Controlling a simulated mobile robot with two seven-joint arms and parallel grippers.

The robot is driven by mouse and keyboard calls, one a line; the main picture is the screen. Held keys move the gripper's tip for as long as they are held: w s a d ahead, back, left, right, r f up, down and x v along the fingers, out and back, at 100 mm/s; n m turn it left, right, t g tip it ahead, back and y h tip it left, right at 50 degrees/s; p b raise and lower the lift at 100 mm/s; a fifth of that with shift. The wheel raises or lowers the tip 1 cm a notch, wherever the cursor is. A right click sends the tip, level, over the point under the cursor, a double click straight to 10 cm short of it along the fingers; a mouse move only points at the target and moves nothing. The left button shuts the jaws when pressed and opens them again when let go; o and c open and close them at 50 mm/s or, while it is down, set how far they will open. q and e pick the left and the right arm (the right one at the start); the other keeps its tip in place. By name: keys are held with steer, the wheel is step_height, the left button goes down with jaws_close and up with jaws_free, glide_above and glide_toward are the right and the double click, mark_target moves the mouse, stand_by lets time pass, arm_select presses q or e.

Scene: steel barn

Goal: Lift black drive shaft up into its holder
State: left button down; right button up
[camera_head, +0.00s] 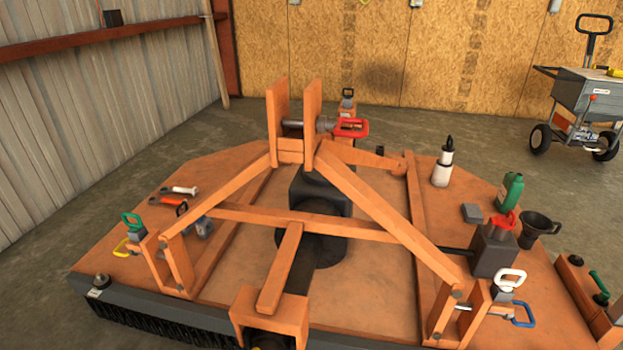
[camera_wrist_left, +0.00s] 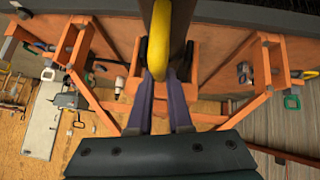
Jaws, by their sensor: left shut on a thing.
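My left gripper (camera_wrist_left: 160,112) is shut on a yellow loop (camera_wrist_left: 160,38) in the left wrist view. The loop lies against a dark bar (camera_wrist_left: 182,22) that looks like the black drive shaft; its far end is cut off by the frame edge. In the head view a black part (camera_head: 325,252) runs from the dark gearbox (camera_head: 320,192) toward the front, partly behind a sloping orange bar (camera_head: 281,268). I cannot tell which orange part is the holder. Neither gripper shows in the head view.
The orange deck (camera_head: 220,268) carries an A-frame (camera_head: 380,202) with two uprights and a red-handled pin (camera_head: 350,128). A grey cart (camera_head: 588,98) stands behind.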

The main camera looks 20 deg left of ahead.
arm_select(q)
steer(key=shift+f, duration=0.1)
steer(key=c, duration=1.3)
jaws_free()
steer(key=o, duration=0.3)
steer(key=shift+w+d, duration=0.15)
steer(key=shift+w, duration=0.1)
steer(key=shift+o, duration=0.8)
steer(key=shift+s, duration=0.15)
steer(key=p+v, duration=0.6)
steer(key=v, duration=0.4)
